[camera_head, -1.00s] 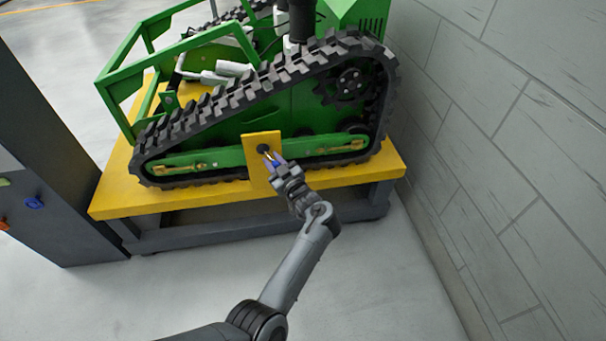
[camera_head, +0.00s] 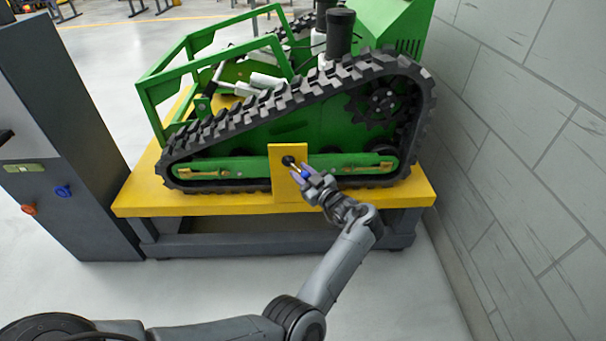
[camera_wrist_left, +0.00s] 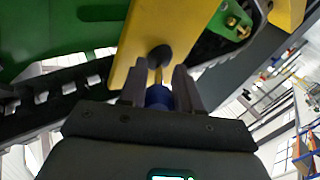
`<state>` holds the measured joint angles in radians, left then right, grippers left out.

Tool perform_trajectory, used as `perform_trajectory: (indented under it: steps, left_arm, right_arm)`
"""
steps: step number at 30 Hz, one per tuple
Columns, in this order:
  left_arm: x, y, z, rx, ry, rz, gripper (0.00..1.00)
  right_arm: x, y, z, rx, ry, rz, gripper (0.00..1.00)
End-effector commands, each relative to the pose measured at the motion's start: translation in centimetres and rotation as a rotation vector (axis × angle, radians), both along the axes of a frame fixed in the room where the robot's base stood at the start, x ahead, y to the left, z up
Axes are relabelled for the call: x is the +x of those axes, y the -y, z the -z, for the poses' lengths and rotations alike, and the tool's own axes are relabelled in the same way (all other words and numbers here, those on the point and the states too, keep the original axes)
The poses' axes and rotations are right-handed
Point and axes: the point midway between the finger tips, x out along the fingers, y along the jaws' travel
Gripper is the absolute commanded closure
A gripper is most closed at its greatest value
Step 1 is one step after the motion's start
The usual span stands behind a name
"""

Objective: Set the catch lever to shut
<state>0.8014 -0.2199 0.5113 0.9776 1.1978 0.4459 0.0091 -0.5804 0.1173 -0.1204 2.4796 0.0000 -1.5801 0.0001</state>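The catch lever (camera_head: 297,166) sits on a yellow upright plate (camera_head: 289,190) at the near side of the tracked carrier. It has a round black pivot, a thin brass-coloured rod and a blue grip, and it points down and right from the pivot in the head view. In the left wrist view the black pivot of the lever (camera_wrist_left: 160,56) shows above the rod and blue grip. My left gripper (camera_head: 305,173) has its fingers on both sides of the blue grip, seemingly closed on it; the fingers partly hide the grip. My right gripper is not in view.
The green carrier (camera_head: 330,125) with black tracks stands on a yellow-topped bench (camera_head: 150,196). A grey block wall (camera_head: 520,150) is close on the right. A dark cabinet (camera_head: 75,150) with a blue and an orange knob stands on the left. The floor in front is clear.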

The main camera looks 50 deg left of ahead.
Motion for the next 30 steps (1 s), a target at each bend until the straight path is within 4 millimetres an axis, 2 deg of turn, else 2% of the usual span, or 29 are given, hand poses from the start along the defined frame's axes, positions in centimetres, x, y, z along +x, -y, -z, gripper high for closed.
perform_trajectory:
  steps: [1, 4, 12, 16, 20, 30]
  left_arm:
    - [-0.1, 0.0, 0.3, -0.003, -0.004, 0.0, 0.6]
    - [-0.1, 0.0, 0.2, -0.001, -0.003, -0.001, 0.47]
    - [0.0, 0.1, -0.1, 0.003, 0.0, -0.001, 0.47]
    - [0.0, 0.7, -0.2, 0.002, 0.0, -0.001, 0.47]
    - [-0.1, 2.2, -0.4, 0.001, -0.001, 0.001, 0.47]
    - [-0.5, 8.0, -0.2, -0.001, -0.002, 0.0, 0.47]
  right_arm:
    - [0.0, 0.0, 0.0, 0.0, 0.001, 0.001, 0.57]
    - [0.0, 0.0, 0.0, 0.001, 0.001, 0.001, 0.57]
    - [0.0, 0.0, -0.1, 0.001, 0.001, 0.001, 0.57]
    - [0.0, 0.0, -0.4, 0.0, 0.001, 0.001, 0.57]
    - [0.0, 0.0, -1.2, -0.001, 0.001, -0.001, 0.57]
    - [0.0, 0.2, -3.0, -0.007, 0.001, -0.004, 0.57]
